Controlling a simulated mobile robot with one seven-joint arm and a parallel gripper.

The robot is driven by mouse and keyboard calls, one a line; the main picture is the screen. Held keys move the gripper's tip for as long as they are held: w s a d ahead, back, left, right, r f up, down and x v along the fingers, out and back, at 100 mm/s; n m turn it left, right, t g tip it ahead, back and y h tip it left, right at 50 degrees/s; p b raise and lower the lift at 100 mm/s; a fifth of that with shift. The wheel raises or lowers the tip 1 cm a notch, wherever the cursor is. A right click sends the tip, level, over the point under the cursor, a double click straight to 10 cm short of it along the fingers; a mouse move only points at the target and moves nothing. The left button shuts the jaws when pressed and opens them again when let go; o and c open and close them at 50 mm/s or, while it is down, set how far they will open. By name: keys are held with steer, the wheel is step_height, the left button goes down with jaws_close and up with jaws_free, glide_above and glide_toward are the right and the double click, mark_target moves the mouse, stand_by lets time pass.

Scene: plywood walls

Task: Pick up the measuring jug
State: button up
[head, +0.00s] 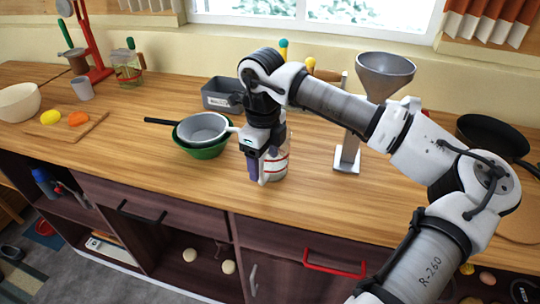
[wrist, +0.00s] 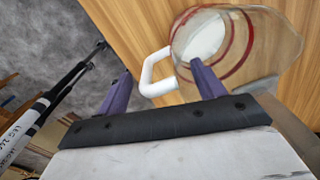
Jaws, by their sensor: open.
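The measuring jug (head: 276,166) stands upright on the wooden counter, a clear jug with red bands, partly hidden behind my gripper in the head view. In the wrist view the jug (wrist: 262,45) shows at upper right, with its white handle (wrist: 147,75) pointing left. My gripper (head: 254,166) is at the jug's near left side, fingers pointing down. In the wrist view my gripper (wrist: 161,70) is open, with the handle between its two purple fingers. The right finger overlaps the jug's wall by the handle's loop. I cannot tell whether either finger touches the jug.
A grey loaf tin (head: 221,94) is behind. A funnel (head: 385,73) on a stand is to the right.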

steer(key=c, duration=1.3)
steer(key=shift+o, duration=0.2)
steer(key=shift+r, duration=0.1)
